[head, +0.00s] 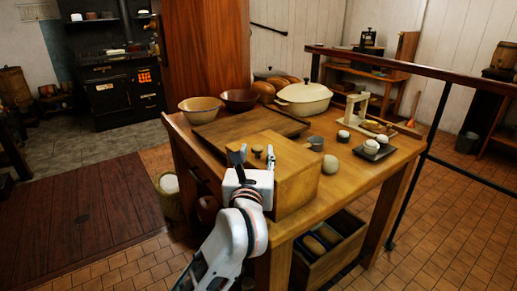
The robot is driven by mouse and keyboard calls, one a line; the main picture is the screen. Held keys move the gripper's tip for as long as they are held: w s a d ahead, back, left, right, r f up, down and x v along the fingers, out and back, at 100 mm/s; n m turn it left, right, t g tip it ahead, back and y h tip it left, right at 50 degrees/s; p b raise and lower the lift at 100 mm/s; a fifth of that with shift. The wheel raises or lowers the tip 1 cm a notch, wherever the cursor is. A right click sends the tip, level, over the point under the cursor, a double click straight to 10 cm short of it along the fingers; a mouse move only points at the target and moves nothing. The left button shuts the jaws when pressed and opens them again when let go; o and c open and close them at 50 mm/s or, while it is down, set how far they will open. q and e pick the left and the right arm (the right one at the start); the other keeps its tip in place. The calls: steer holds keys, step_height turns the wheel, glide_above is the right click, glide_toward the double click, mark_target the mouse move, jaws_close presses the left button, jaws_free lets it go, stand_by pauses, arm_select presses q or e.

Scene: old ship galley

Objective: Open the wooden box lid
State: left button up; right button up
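The wooden box (299,188) stands on the near part of the wooden table (345,190). Its flat lid (290,153) lies on top and looks closed. A small dark knob (257,150) shows on the lid. My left gripper (255,158) is at the near left side of the box, with its two fingertips apart. The knob appears between the fingertips in the picture; I cannot tell whether they touch it. The gripper hides part of the box's left side. My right gripper is not in view.
A wooden board (225,132) lies behind the box, with bowls (200,109) and a cream lidded pot (303,98) beyond. A metal cup (316,143) and round pale item (330,164) stand close to the box's right. A dark railing (420,70) runs beyond the table.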

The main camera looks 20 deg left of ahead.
arm_select(q)
steer(key=shift+x, duration=1.55)
jaws_close()
